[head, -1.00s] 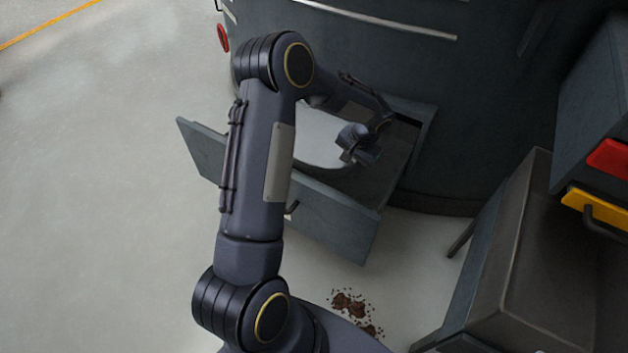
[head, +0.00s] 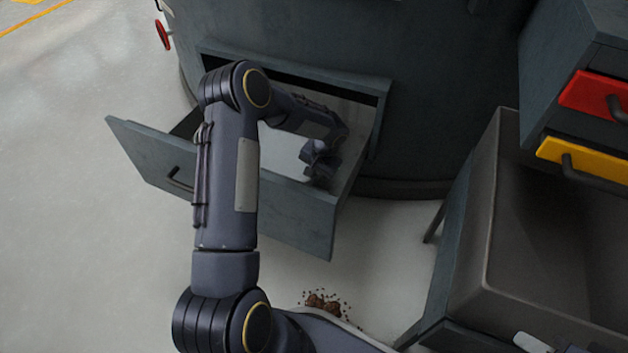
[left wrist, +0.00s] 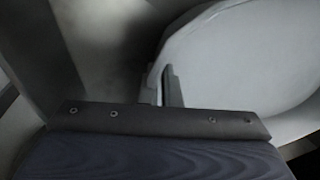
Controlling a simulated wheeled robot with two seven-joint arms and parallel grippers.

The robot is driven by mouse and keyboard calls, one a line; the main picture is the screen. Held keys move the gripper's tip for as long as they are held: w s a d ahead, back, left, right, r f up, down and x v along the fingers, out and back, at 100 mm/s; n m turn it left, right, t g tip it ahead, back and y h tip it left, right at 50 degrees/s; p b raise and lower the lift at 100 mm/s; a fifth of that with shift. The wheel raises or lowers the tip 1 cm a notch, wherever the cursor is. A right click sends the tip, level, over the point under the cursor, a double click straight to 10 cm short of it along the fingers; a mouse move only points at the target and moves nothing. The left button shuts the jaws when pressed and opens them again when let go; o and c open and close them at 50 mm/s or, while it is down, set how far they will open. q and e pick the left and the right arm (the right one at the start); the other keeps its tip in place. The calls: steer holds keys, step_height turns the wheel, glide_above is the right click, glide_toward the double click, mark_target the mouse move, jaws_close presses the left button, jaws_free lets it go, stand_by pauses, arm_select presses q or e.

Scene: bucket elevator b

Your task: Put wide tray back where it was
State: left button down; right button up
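The wide tray is pale grey with a rounded rim and fills much of the left wrist view (left wrist: 245,60). In the head view its pale surface (head: 283,152) shows inside the pulled-out drawer (head: 290,222), partly hidden by my left arm. My left gripper (head: 318,165) is inside the drawer, near its right side. In the left wrist view its narrow fingers (left wrist: 163,88) stand close together at the tray's left edge, apparently shut on the rim.
The drawer juts out of a large dark round housing (head: 440,90). At right stand an open grey bin (head: 485,235) and drawers with red (head: 592,97) and yellow (head: 590,160) fronts. Brown crumbs (head: 322,303) lie on the floor. The floor at left is clear.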

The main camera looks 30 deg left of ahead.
arm_select(q)
steer(key=shift+x, duration=0.9)
steer(key=shift+d+f, duration=0.1)
steer(key=shift+d, duration=0.1)
steer(key=c, duration=1.6)
jaws_free()
